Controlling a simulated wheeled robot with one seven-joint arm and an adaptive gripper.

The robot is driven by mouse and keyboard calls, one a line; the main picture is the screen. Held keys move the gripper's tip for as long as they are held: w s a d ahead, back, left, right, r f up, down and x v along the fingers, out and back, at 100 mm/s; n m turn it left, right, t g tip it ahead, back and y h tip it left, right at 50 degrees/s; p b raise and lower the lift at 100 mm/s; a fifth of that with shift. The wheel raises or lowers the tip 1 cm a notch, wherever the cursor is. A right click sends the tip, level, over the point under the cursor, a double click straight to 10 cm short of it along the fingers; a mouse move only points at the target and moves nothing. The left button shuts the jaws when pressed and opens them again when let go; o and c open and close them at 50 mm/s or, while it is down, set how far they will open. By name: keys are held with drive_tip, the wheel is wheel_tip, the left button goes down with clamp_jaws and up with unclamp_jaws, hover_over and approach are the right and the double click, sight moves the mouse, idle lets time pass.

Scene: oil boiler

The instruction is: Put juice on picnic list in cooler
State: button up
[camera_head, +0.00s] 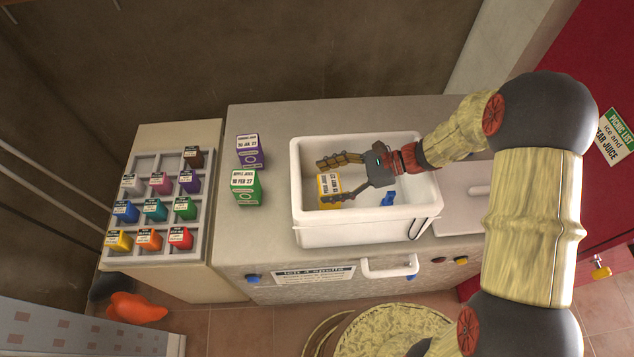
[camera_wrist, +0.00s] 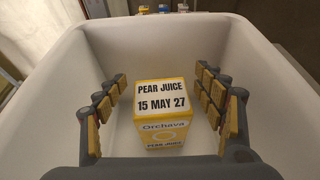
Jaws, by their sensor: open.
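The white cooler (camera_head: 372,232) stands open on the grey counter. A yellow pear juice carton (camera_head: 329,186), marked 15 MAY 27, stands upright on the cooler's floor; it also shows in the wrist view (camera_wrist: 163,118). My gripper (camera_head: 332,180) is inside the cooler, open, with its fingers on either side of the carton and apart from it. The picnic list (camera_head: 615,137) on the red surface at right reads "ice and pear juice". A purple carton (camera_head: 249,151) and a green apple juice carton (camera_head: 245,188) stand on the counter left of the cooler.
A grey rack (camera_head: 157,203) of several small coloured, labelled blocks stands left on a lower surface. A blue item (camera_head: 387,199) lies inside the cooler. A white lid (camera_head: 465,215) with a handle is right of the cooler. An orange object (camera_head: 137,308) is on the floor.

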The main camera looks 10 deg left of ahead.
drive_tip(key=v, duration=0.8)
drive_tip(key=shift+d+p, duration=0.25)
drive_tip(key=shift+p, duration=0.1)
drive_tip(key=shift+r, duration=0.2)
drive_tip(key=s+d+r+n+t+h, duration=0.8)
drive_tip(key=s+d+r+n+h, duration=0.5)
drive_tip(key=r, duration=0.7)
drive_tip(key=s+d+n, duration=0.2)
drive_tip(key=s+d, duration=0.1)
drive_tip(key=shift+s+t, duration=0.3)
drive_tip(key=shift+s, duration=0.1)
